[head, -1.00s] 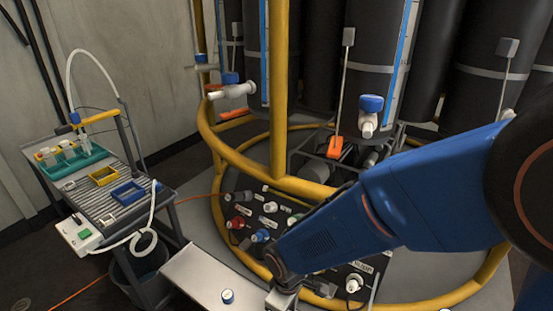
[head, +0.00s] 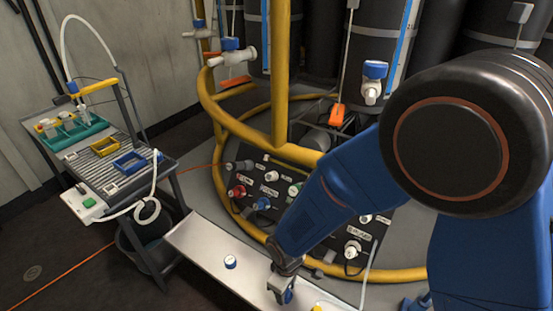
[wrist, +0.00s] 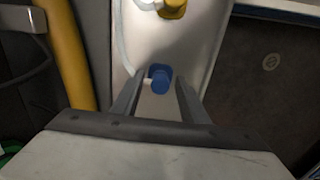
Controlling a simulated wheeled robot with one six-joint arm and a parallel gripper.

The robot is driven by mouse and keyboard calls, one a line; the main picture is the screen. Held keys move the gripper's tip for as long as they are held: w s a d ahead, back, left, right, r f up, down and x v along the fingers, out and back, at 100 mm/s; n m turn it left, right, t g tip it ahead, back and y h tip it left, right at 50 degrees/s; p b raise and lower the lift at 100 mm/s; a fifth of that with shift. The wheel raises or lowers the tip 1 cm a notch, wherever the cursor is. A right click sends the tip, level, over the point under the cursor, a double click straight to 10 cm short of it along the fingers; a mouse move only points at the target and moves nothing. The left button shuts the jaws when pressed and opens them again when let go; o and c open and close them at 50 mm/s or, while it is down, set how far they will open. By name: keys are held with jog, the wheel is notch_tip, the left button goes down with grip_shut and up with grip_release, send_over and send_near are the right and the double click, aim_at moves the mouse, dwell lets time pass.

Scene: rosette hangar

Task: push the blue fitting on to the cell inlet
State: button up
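The blue fitting (wrist: 160,80) shows in the wrist view over a pale shelf, between the tips of my gripper (wrist: 159,90). Gaps show on both sides of it, so my gripper looks open around it, not closed on it. A pale stub points left from the fitting. In the head view my gripper (head: 281,291) is low over the pale shelf (head: 205,250), with blue showing at its fingers. The dark panel (head: 325,222) behind the shelf carries several coloured and white ports. Its labels are too small to read, so I cannot tell which is the cell inlet.
A white-and-blue cap (head: 230,262) stands on the shelf, left of my gripper. A yellow fitting (wrist: 173,8) with a pale hose lies beyond the blue one. A yellow rail (head: 225,125) curves around the panel. A cart (head: 110,165) with trays stands left.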

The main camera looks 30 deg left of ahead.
dwell(0.9)
grip_shut()
jog(key=shift+r, duration=3)
jog(key=shift+a, duration=0.1)
